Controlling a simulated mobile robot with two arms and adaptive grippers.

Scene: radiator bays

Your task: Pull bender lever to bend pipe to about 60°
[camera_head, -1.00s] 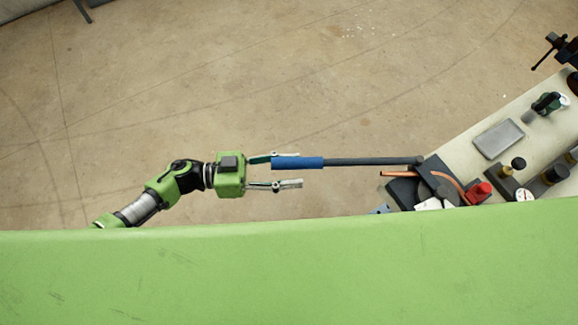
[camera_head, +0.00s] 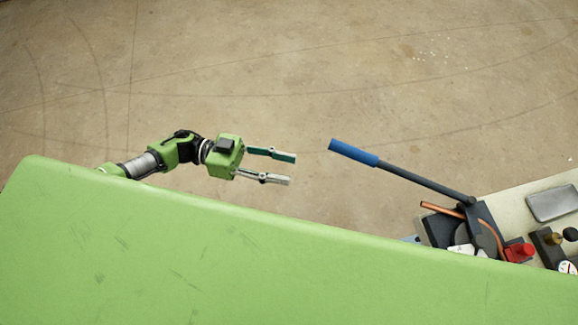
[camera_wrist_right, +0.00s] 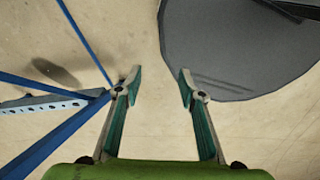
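The bender lever is a dark bar with a blue grip (camera_head: 354,153). It reaches up and left from the bender (camera_head: 455,228) at the bench's left end in the head view. A copper pipe (camera_head: 442,209) sits in the bender, and its curved part shows beside the round former. My left gripper (camera_head: 292,170) is open and empty, left of the blue grip and apart from it, with its fingers pointing right. My right gripper (camera_wrist_right: 159,82) shows in the right wrist view, open with nothing between its fingers. The bender's lower part is hidden by a green surface.
The bench (camera_head: 508,207) carries a red block (camera_head: 519,252), a grey metal tray (camera_head: 553,204), and knobs with a gauge at the right edge. The right wrist view shows blue struts (camera_wrist_right: 50,88) at left and a dark rounded panel (camera_wrist_right: 235,50). Open floor lies above the lever.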

